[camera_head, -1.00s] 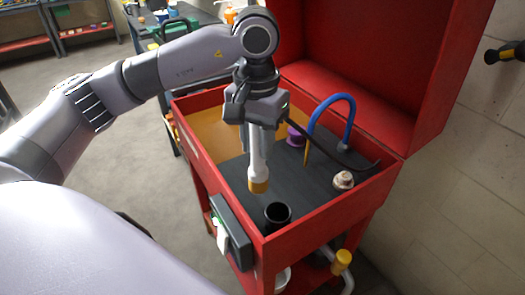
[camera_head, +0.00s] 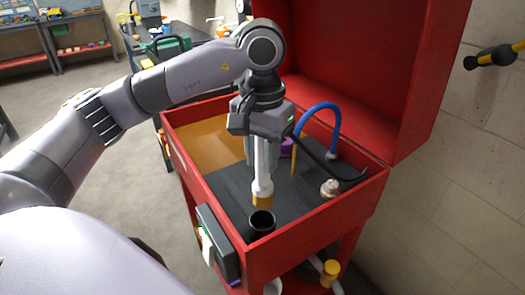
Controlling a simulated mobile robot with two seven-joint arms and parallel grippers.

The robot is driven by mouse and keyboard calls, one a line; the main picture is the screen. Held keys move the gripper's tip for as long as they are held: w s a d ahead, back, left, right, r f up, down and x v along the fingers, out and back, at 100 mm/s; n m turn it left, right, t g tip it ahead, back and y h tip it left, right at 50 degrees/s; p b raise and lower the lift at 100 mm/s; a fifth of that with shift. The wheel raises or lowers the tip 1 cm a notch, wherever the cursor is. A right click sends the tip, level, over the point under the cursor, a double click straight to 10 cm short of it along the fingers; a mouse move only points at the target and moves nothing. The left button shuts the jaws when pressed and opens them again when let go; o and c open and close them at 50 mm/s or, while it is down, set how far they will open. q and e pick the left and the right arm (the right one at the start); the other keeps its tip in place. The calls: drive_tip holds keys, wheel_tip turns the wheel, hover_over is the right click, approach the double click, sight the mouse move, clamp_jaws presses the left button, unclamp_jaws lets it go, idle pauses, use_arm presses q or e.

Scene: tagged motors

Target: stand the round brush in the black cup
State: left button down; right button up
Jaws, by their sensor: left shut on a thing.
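The round brush (camera_head: 262,175) has a pale grey-white handle and a tan bristle end. It hangs nearly upright, bristles down, in my left gripper (camera_head: 262,136), which is shut on its upper part. The black cup (camera_head: 261,226) stands upright and open at the near corner of the red basin. The bristle end shows just above the cup's far rim. I cannot tell whether it is over the mouth or a little behind it. No brush is inside the cup. My right gripper is not in view.
The red basin (camera_head: 315,222) has raised walls and a tall open lid (camera_head: 345,75). A blue hooked tube (camera_head: 318,107), a black curved hose (camera_head: 325,168), a purple thing (camera_head: 287,146) and a pale knob (camera_head: 330,188) stand right of the brush. The dark floor left of it is clear.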

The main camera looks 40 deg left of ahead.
sight(262, 192)
use_arm(q)
drive_tip(key=shift+f+b, duration=1.05)
drive_tip(key=shift+f, duration=0.85)
wheel_tip(262, 192, down, 2)
drive_tip(key=shift+f+b, duration=0.1)
drive_tip(key=shift+b, duration=0.8)
wheel_tip(262, 192, down, 3)
drive_tip(key=shift+r+b, duration=0.2)
drive_tip(key=shift+b, duration=1.05)
drive_tip(key=shift+f, duration=0.3)
drive_tip(key=shift+b, duration=0.3)
drive_tip(key=c, duration=0.8)
unclamp_jaws()
